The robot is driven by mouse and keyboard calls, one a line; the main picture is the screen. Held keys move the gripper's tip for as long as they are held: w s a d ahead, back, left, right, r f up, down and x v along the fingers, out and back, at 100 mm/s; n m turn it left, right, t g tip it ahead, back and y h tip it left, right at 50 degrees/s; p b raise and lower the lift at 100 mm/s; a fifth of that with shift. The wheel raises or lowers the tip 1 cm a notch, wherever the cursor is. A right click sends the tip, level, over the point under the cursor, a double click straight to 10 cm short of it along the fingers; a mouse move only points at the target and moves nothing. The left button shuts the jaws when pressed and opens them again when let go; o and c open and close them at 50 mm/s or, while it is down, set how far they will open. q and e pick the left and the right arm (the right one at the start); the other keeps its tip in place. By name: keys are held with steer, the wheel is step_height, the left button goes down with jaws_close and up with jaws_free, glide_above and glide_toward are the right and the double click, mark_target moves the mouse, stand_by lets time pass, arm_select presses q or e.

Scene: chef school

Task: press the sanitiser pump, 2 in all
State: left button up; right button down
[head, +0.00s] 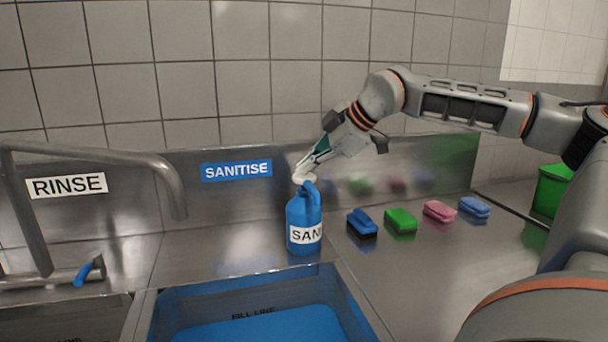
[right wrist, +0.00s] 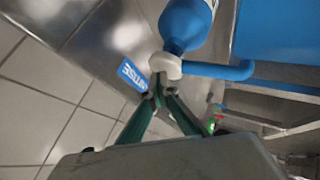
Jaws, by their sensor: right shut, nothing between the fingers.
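The blue sanitiser bottle (head: 303,218) stands upright on the steel counter behind the blue-filled sink, with a white label on its front. Its white pump head (head: 301,180) is at the top. My right gripper (head: 304,172) is shut and empty, its fingertips at the pump head from above; I cannot tell whether they touch it. In the right wrist view the bottle (right wrist: 186,26) shows with the white pump head (right wrist: 166,65) just beyond the closed green fingertips (right wrist: 158,92). My left gripper is not in view.
A sink (head: 150,316) with blue liquid lies in front of the bottle. Several sponges, including a green one (head: 400,220), lie to the right. A tap (head: 165,180) reaches in from the left. A green box (head: 551,190) stands at the far right. The tiled wall is close behind.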

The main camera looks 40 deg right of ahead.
mark_target(307, 176)
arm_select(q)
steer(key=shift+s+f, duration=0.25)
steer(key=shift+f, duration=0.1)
arm_select(e)
steer(key=shift+f, duration=0.7)
arm_select(q)
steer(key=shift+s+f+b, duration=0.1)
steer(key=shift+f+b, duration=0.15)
steer(key=shift+b, duration=0.1)
arm_select(e)
steer(key=shift+r, duration=1.5)
steer(key=shift+r, duration=2.5)
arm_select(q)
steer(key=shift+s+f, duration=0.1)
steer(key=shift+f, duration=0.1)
